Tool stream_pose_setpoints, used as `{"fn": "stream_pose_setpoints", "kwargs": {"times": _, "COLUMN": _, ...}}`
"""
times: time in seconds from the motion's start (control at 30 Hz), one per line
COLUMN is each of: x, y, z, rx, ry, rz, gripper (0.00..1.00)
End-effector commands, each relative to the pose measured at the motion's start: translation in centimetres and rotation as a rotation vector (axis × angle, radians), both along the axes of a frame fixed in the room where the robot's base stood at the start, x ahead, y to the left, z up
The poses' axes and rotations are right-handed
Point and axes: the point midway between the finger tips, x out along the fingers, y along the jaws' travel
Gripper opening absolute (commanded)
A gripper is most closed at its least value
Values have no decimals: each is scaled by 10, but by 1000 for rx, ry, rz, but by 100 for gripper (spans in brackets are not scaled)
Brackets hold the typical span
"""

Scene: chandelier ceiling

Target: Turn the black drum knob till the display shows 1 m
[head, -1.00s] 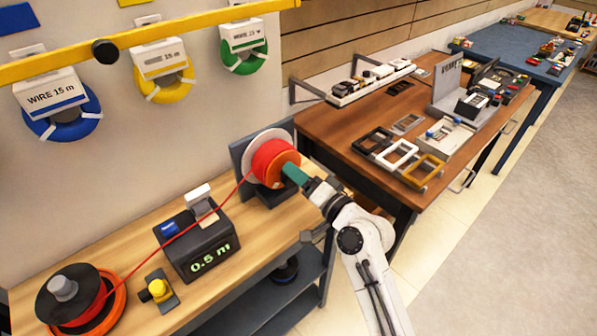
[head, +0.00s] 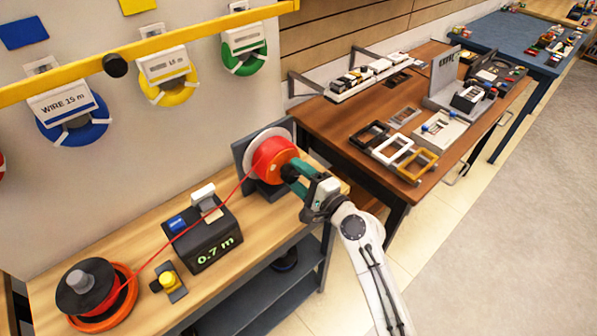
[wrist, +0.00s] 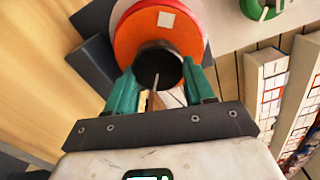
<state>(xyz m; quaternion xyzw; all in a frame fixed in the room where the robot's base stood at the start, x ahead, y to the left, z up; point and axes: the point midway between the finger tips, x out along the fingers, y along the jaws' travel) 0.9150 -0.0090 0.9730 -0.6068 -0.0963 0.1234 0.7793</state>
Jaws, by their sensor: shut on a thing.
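The red-orange drum (head: 272,162) stands upright on a dark mount at the back right of the wooden bench. Its black knob (wrist: 158,66) faces my gripper in the wrist view. My gripper (wrist: 160,78) has its green fingers shut on the knob, one on each side. In the head view my gripper (head: 292,173) reaches the drum from the right and hides most of the knob. The dark meter box (head: 205,238) shows 0.7 m in green. A red wire (head: 205,215) runs over the box from the drum to the black-topped reel (head: 85,285).
A small yellow-topped device (head: 168,280) sits between reel and meter box. Wire coils, including a blue one (head: 72,130), hang from a yellow rail (head: 150,48). A brown table (head: 350,115) with frames and tools stands behind right. Floor at right is clear.

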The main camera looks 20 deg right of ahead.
Motion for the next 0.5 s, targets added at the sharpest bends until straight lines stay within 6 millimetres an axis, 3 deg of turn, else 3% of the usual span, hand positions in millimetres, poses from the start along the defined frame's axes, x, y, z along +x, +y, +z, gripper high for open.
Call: {"fn": "stream_pose_setpoints", "kwargs": {"times": 0.5, "x": 0, "y": -1, "z": -2, "rx": 56, "ry": 19, "rz": -3, "gripper": 23}}
